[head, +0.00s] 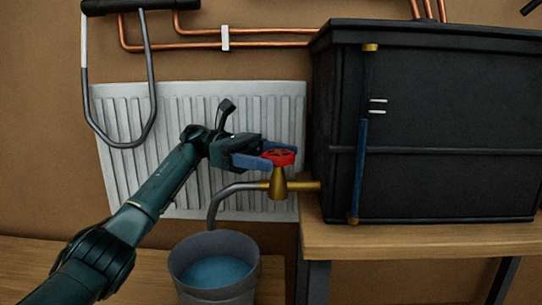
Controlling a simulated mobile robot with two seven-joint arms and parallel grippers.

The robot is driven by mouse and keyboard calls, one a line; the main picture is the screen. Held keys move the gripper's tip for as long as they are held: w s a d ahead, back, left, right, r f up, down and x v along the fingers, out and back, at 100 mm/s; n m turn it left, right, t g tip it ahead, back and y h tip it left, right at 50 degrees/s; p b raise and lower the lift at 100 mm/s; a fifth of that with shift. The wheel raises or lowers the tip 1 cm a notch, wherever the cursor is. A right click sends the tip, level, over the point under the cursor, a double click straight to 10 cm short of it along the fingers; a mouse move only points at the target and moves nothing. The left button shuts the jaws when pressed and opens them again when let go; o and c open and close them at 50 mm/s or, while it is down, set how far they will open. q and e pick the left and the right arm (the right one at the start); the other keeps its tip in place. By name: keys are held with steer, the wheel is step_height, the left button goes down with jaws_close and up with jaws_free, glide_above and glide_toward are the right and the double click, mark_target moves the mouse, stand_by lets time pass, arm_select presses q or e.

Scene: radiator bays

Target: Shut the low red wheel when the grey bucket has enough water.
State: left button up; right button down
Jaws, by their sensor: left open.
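The low red wheel (279,157) sits on top of a brass tap (278,184) that comes out of the black tank's left side. My left gripper (268,154) is open at the wheel, with its blue fingers around it; I cannot tell whether they touch it. A grey spout (222,200) runs from the tap and bends down over the grey bucket (213,289). Blue water (215,271) lies in the bucket, below its rim. I cannot make out a stream between the spout and the water. My right gripper is not in view.
The black tank (440,110) stands on a wooden bench (420,240) at the right, with a blue-filled level tube (358,170) and two white marks on its front. A white radiator (130,125) and copper pipes (260,32) are on the wall behind. A grey hose loop (150,90) hangs upper left.

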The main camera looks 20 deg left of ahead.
mark_target(271, 152)
arm_select(q)
step_height(271, 152, up, 10)
stand_by(0.6)
stand_by(0.4)
